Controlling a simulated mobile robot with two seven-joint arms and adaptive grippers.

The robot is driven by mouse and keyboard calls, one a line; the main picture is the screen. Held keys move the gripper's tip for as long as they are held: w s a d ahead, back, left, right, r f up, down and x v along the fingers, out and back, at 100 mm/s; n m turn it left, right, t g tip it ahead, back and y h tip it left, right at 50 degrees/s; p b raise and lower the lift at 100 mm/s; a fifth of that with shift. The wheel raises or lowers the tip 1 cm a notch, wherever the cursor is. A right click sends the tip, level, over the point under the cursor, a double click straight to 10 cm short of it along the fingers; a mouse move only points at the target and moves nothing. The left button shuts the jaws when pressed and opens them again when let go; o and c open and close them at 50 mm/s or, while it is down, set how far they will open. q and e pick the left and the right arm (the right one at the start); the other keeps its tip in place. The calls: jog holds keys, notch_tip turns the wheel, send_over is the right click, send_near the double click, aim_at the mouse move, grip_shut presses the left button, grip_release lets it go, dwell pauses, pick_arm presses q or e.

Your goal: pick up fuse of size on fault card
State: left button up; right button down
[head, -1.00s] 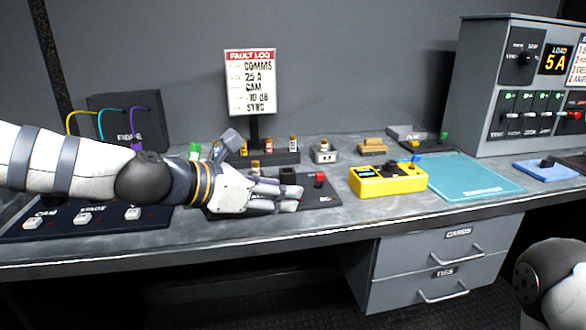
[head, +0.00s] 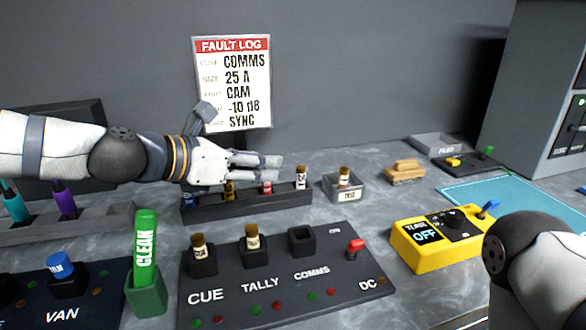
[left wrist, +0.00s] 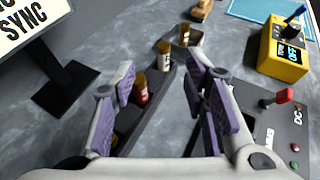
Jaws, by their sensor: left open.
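The fault card (head: 232,85) reads fuse COMMS, size 25 A. A dark fuse rack (head: 250,204) below it holds a blue fuse (head: 189,199), a yellow fuse (head: 229,190), a red fuse (head: 266,187) and a white fuse (head: 301,177) at its right end. Their size markings are too small to read. My left gripper (head: 281,167) is open and empty, above the rack by the red and white fuses. In the left wrist view the red fuse (left wrist: 141,91) and white fuse (left wrist: 163,56) show between the spread fingers. My right gripper is out of view.
The fuse panel (head: 285,285) has fuses in CUE and TALLY; its COMMS socket (head: 302,241) is empty. A small grey tray (head: 344,190) holds another fuse. A yellow tester (head: 438,238) reads OFF. A green CLEAN item (head: 146,250) stands at the left.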

aim_at(298, 169)
pick_arm(q)
jog(key=x, duration=0.3)
jog(key=b+x, duration=0.1)
jog(key=x, duration=0.3)
jog(key=f+x, duration=0.1)
jog(key=x, duration=0.2)
jog(key=shift+s+d+f, duration=0.15)
jog(key=shift+d+f, duration=0.05)
jog(key=shift+d, duration=0.25)
jog(key=shift+r, duration=0.15)
jog(key=shift+c, duration=0.3)
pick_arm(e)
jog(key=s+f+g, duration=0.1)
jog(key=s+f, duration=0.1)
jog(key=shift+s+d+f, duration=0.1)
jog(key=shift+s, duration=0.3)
pick_arm(q)
grip_shut()
